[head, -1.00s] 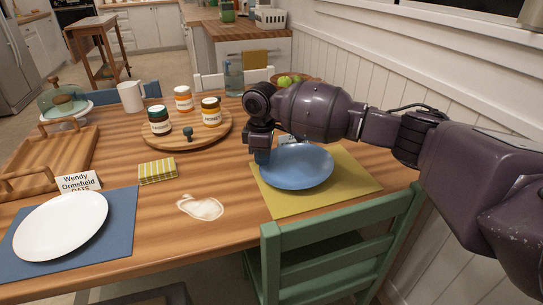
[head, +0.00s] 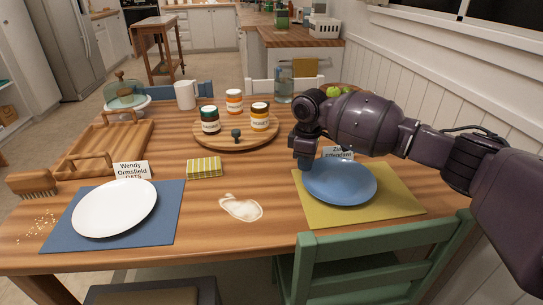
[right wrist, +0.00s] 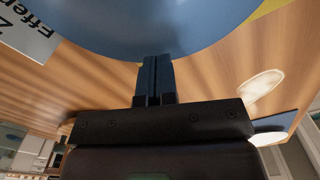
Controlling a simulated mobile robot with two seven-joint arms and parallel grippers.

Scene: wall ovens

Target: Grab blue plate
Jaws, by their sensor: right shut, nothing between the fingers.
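The blue plate (head: 340,183) lies on a yellow placemat (head: 400,200) at the right side of the wooden table. My right gripper (head: 304,163) points down at the plate's left rim, from the far left side. In the right wrist view the closed fingers (right wrist: 155,75) reach to the edge of the blue plate (right wrist: 150,25), with nothing between them. I cannot tell whether the fingertips touch the rim. My left gripper is not in view.
A white plate (head: 115,208) lies on a blue placemat (head: 60,228) at left. A name card (head: 339,153) stands behind the blue plate. A round wooden board (head: 235,142) holds jars. A green chair (head: 375,265) stands in front; a white spill (head: 240,208) marks the table.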

